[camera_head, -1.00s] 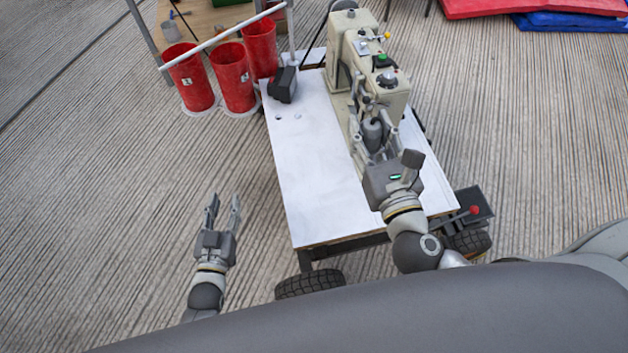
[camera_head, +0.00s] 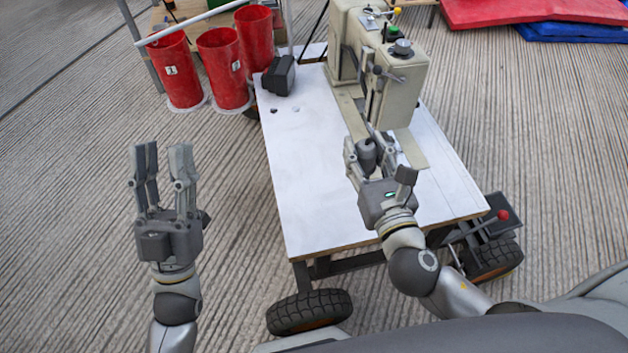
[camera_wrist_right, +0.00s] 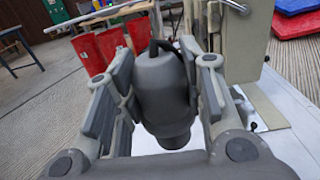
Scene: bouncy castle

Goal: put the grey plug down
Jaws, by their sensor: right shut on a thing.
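The grey plug (camera_head: 367,153) is between the fingers of my right gripper (camera_head: 369,146), over the white table top beside the sewing machine. In the right wrist view the plug (camera_wrist_right: 163,88) fills the middle, upright, with a dark cable at its upper right. The fingers are shut on its sides. I cannot tell whether its lower end touches the table. My left gripper (camera_head: 162,160) is open and empty, above the floor left of the table.
The white table top (camera_head: 300,165) is mostly bare on its left and front. The cream sewing machine (camera_head: 400,90) stands at its right. A dark box (camera_head: 279,75) sits at the far left corner. Red bins (camera_head: 222,68) stand beyond it. The table has wheels (camera_head: 309,312).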

